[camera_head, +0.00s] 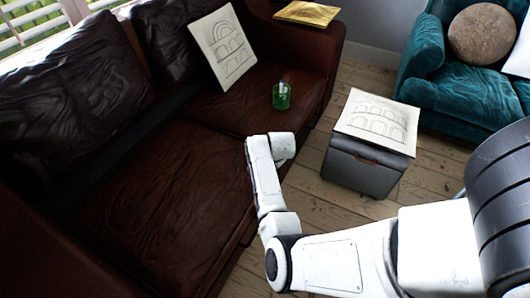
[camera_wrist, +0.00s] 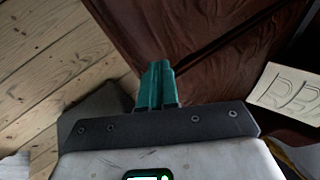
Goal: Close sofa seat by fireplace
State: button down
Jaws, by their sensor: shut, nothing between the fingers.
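A dark brown leather sofa fills the left of the head view, with a near seat (camera_head: 165,205) and a far seat (camera_head: 245,100) side by side. A dark strip runs between the near seat and its back cushion (camera_head: 70,85). My arm's end is over the sofa's front edge, where the two seats meet; the fingers are hidden there. In the wrist view my gripper (camera_wrist: 156,68) shows teal fingers pressed together, empty, in front of brown leather (camera_wrist: 180,25). I cannot tell whether they touch it. No fireplace is in view.
On the far seat are a green glass (camera_head: 281,96) and a leaning drawing (camera_head: 223,45). A grey box stool (camera_head: 365,165) with a drawing on top stands right of the sofa. A teal armchair (camera_head: 465,90) is behind it. Bare floorboards (camera_head: 330,205) lie between.

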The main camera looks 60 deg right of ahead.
notch_tip(320, 180, down, 3)
jog(key=shift+s+f+b, duration=0.1)
jog(key=shift+s+b, duration=0.05)
jog(key=shift+b, duration=0.4)
jog(key=shift+s+a+f+b, duration=0.15)
jog(key=shift+f+b, duration=0.05)
jog(key=shift+f, duration=0.2)
jog(key=shift+s+a+f+b, duration=0.1)
jog(key=shift+f+b, duration=0.05)
jog(key=shift+f, duration=0.2)
jog(key=shift+w+a+f, duration=0.1)
jog(key=shift+w+a, duration=0.2)
jog(key=shift+w, duration=0.05)
jog(key=r+p, duration=0.1)
jog(key=r, duration=0.1)
jog(key=d+r+p, duration=0.1)
jog(key=r+p, duration=0.3)
jog(key=shift+s+d+r, duration=0.1)
jog(key=shift+s+d, duration=0.2)
jog(key=shift+d, duration=0.1)
jog(key=s+f+p+v, duration=0.1)
jog(key=p+v, duration=0.2)
jog(key=v, duration=0.6)
jog(key=shift+s+a+r, duration=0.3)
jog(key=shift+s+a, duration=0.05)
jog(key=shift+a, duration=0.15)
